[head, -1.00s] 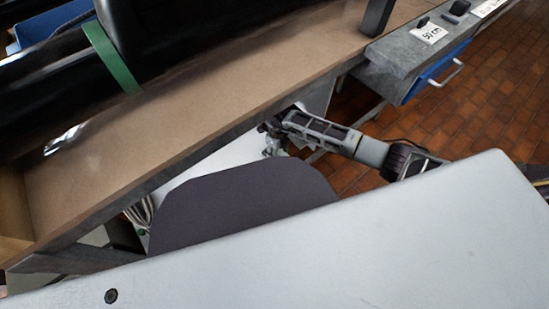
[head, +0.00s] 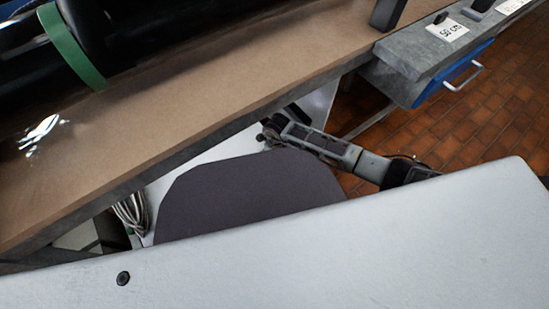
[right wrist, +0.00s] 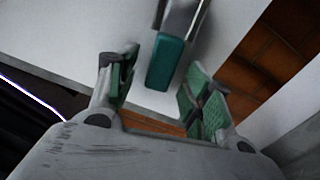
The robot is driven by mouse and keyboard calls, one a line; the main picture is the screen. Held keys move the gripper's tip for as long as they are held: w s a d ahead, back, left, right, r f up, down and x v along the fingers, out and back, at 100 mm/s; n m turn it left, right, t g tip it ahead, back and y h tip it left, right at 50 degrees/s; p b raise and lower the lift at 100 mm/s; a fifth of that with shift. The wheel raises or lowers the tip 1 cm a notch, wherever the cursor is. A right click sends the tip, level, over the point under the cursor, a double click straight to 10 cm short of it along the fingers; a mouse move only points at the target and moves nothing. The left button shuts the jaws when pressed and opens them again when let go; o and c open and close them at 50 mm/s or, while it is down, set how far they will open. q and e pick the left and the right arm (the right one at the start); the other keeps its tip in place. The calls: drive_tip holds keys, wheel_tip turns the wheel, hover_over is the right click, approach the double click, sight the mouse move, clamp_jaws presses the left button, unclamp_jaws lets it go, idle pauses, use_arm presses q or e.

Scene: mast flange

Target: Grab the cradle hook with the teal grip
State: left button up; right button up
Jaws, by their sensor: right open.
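The teal grip (right wrist: 166,60) of the cradle hook shows in the right wrist view, with a metal shank or frame (right wrist: 184,14) running up from it out of the picture. My right gripper (right wrist: 162,66) is open, its green-padded fingers on either side of the grip in the picture. I cannot tell whether they touch it or how deep it lies between them. In the head view my right gripper (head: 270,131) is small, below the edge of the wooden bench; the hook is not discernible there. My left gripper is not in view.
A brown bench top (head: 200,110) carries a black cylinder with a green strap (head: 72,48). A grey ledge with a "50 cm" label (head: 453,30) and a blue drawer (head: 440,88) stand at right. Cables (head: 130,212) hang at lower left. Tiled floor lies beyond.

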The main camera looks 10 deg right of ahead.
idle(0.4)
drive_tip(key=shift+c, duration=1)
clamp_jaws()
drive_tip(key=shift+r, duration=0.1)
drive_tip(key=shift+r, duration=0.1)
